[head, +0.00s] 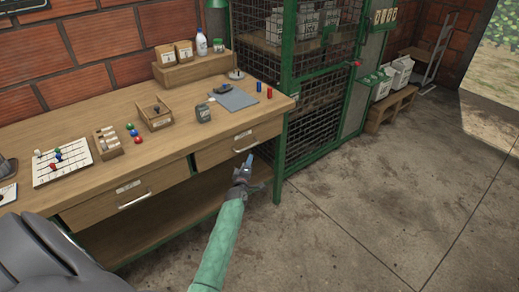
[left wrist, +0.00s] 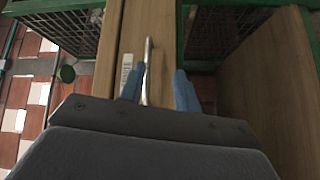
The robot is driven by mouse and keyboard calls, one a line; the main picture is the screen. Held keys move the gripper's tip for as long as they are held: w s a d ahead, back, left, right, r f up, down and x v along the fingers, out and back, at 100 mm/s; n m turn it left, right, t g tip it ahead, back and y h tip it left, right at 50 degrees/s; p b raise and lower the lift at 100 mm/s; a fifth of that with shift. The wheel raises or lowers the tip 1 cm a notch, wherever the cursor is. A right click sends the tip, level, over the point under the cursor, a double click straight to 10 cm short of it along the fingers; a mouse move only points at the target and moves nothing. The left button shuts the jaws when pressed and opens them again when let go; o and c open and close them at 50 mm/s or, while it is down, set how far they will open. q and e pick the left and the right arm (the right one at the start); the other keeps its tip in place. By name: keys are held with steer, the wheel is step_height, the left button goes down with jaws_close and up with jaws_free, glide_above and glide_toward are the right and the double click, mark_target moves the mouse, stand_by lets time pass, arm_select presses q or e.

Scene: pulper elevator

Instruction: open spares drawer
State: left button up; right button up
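Two wooden drawers sit under the workbench top, both looking closed. The right drawer (head: 216,155) has a pale bar handle (head: 245,147) and a small label too small to read; the left drawer (head: 103,208) has a similar handle (head: 135,199). I cannot read which one is marked spares. My left gripper (head: 249,161) is just in front of and below the right drawer's handle. In the left wrist view its blue fingers (left wrist: 160,88) are apart, with the handle (left wrist: 148,62) showing between them, nearer the left finger. Contact cannot be told. My right gripper is not in view.
The workbench top (head: 100,107) carries a peg board (head: 62,163), an open wooden box (head: 155,117), a grey mat (head: 234,98) and small parts. A green mesh cage (head: 310,110) stands right of the bench. The concrete floor (head: 370,220) at right is clear.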

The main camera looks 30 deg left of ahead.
mark_target(248, 147)
arm_select(q)
steer(key=shift+w+a+r+n+y+p, duration=0.15)
steer(key=shift+w+a+r+n+y, duration=0.2)
steer(key=shift+w+a, duration=0.55)
steer(key=shift+w+a+r+n+y+p, duration=0.15)
steer(key=shift+w+a+r+n, duration=0.3)
steer(key=shift+w, duration=0.85)
steer(key=shift+w+a+r+n+y+p, duration=0.25)
steer(key=shift+w+a+r, duration=0.2)
steer(key=shift+w+a, duration=0.5)
steer(key=shift+w+d, duration=0.15)
steer(key=shift+d, duration=0.05)
jaws_close()
